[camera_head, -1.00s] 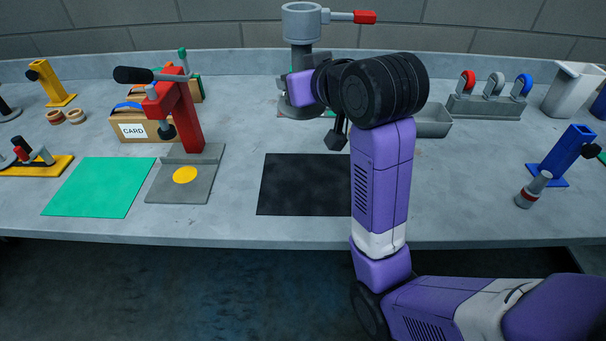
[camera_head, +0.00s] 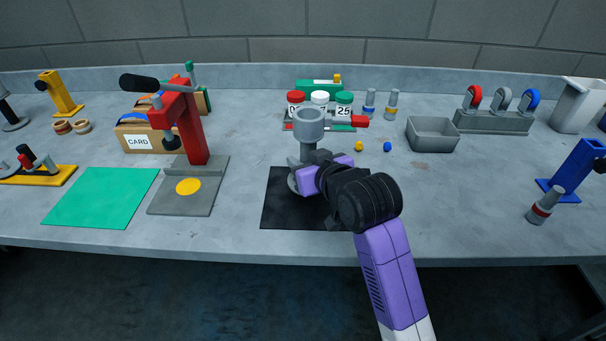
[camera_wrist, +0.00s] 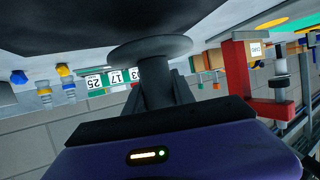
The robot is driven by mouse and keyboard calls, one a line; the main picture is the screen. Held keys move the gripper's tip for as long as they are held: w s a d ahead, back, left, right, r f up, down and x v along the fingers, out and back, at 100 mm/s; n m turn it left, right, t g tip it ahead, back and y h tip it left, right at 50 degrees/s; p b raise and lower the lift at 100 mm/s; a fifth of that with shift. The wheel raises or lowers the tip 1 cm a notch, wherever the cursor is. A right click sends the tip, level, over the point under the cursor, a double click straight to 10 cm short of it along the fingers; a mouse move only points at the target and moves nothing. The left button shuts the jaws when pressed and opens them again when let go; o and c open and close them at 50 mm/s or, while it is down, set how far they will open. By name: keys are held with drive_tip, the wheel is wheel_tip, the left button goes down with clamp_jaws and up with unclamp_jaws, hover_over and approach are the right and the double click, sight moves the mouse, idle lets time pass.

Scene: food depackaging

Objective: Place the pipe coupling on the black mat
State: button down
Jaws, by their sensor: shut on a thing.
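The coupling is over the back left part of the black mat (camera_head: 279,216). In the wrist view, its disc-shaped base (camera_wrist: 150,46) is close to the dark mat (camera_wrist: 80,22). I cannot tell whether the base touches the mat. My gripper and wrist hide part of the base and the mat's right side.
A red press (camera_head: 190,125) on a grey plate stands left of the mat, beside a green mat (camera_head: 102,198). Jars (camera_head: 344,104) stand behind the coupling. A grey bin (camera_head: 432,136) is at back right.

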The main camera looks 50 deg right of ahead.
drive_tip(key=shift+f, duration=1.9)
drive_tip(key=shift+f, duration=0.1)
drive_tip(key=c, duration=1.1)
unclamp_jaws()
drive_tip(key=shift+f, duration=0.1)
drive_tip(key=shift+o, duration=0.2)
drive_tip(key=shift+s+a+r, duration=0.1)
drive_tip(key=shift+s+r, duration=0.05)
drive_tip(key=shift+r, duration=0.1)
drive_tip(key=v, duration=0.3)
drive_tip(key=p+v, duration=0.1)
drive_tip(key=v, duration=0.2)
drive_tip(key=p+v, duration=0.1)
drive_tip(key=v, duration=0.2)
drive_tip(key=shift+s+r, duration=0.15)
drive_tip(key=shift+r, duration=0.25)
drive_tip(key=shift+p+v, duration=0.9)
drive_tip(key=shift+p, duration=0.3)
drive_tip(key=shift+s+a+f, duration=0.1)
drive_tip(key=shift+s+f, duration=0.05)
